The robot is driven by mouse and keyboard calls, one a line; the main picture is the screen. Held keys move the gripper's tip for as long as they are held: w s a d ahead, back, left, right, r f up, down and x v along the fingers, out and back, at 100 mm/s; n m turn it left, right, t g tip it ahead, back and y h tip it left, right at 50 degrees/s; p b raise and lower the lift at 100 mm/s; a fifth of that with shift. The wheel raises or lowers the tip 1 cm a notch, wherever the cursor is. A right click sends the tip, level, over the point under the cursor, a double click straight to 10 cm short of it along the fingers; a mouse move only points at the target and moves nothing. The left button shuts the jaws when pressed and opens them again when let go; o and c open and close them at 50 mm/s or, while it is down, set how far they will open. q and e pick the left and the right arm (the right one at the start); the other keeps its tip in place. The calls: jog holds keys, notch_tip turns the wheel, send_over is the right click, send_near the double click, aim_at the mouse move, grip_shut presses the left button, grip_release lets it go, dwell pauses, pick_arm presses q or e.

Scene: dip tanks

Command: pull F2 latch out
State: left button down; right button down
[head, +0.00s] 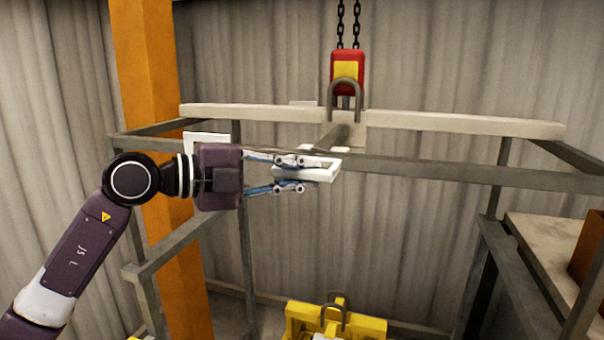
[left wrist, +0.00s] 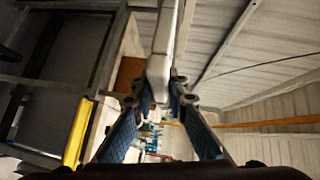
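My left gripper (head: 303,174) is level in mid-air, pointing right, in front of the grey frame. Its two blue fingers lie on either side of a pale, blocky handle-like piece (head: 322,174). In the left wrist view, the end of this pale bar (left wrist: 159,72) sits between the fingertips (left wrist: 158,98), which appear to touch it on both sides. No F2 marking is readable, so I cannot tell whether this piece is the F2 latch. The fingers partly hide it in the head view. My right gripper is not in view.
A red and yellow hoist block (head: 347,72) hangs on chains, its hook by a long pale beam (head: 450,124) behind the gripper. A yellow fixture (head: 300,312) with a hook stands below. An orange column (head: 150,75) is behind my arm. A shelf (head: 545,250) is at right.

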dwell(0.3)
pick_arm(q)
jog(key=shift+s+a+f, duration=0.1)
jog(key=shift+s, duration=0.2)
jog(key=s+a+b, duration=0.2)
jog(key=s, duration=0.4)
jog(key=shift+s+b, duration=0.2)
jog(key=shift+b, duration=0.15)
jog(key=c, duration=1.9)
grip_release()
jog(key=v, duration=1.2)
